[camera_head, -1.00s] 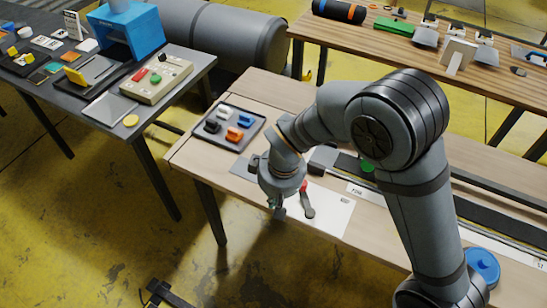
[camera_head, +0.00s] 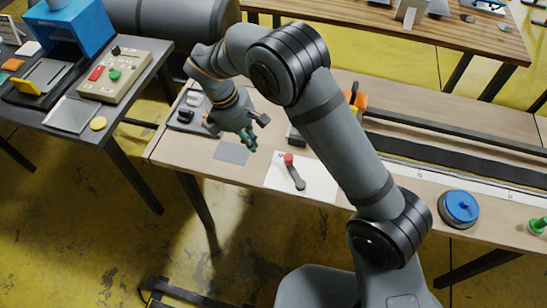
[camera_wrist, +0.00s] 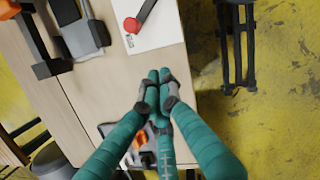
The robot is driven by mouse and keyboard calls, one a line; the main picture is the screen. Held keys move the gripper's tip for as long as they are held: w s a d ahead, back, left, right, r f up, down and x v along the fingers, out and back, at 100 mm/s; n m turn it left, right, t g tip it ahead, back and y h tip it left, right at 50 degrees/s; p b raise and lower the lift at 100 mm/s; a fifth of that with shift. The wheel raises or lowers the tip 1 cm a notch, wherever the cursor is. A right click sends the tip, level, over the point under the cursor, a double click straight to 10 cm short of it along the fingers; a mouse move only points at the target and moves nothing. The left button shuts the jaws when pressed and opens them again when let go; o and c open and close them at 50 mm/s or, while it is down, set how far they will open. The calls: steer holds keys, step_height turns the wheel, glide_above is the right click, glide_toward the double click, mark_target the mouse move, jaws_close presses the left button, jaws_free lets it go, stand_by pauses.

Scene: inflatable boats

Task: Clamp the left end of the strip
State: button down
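The black strip (camera_head: 450,155) lies along the light wooden bench on the right in the head view; my arm hides the area by its left end. My gripper (camera_head: 252,143) hangs above the bench's left part, over a grey square pad (camera_head: 231,152). In the wrist view its teal fingers (camera_wrist: 158,82) converge with tips together, and I see nothing between them. A dark tray (camera_head: 183,125) with small coloured pieces is left of the gripper, partly hidden by it. In the wrist view an orange piece (camera_wrist: 138,139) shows behind the fingers.
A white sheet (camera_head: 318,183) with a red-knobbed lever (camera_head: 294,172) lies right of the gripper. A blue round knob (camera_head: 461,207) stands at the bench's front right. A dark table (camera_head: 70,115) with a control box (camera_head: 114,75) is at left.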

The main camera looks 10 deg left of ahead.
mark_target(295, 171)
steer(key=shift+d, duration=0.15)
steer(key=p+x, duration=0.2)
steer(key=x, duration=0.8)
steer(key=d, duration=0.1)
steer(key=w+d+p, duration=0.1)
steer(key=d, duration=0.1)
steer(key=shift+w+r, duration=0.15)
steer(key=shift+w, duration=0.1)
steer(key=shift+w+d+p, duration=0.15)
steer(key=shift+d+p, duration=0.05)
steer(key=shift+p, duration=0.15)
steer(key=shift+w, duration=0.1)
steer(key=shift+w+d+m, duration=0.15)
steer(key=shift+w+m, duration=0.05)
steer(key=shift+m, duration=0.2)
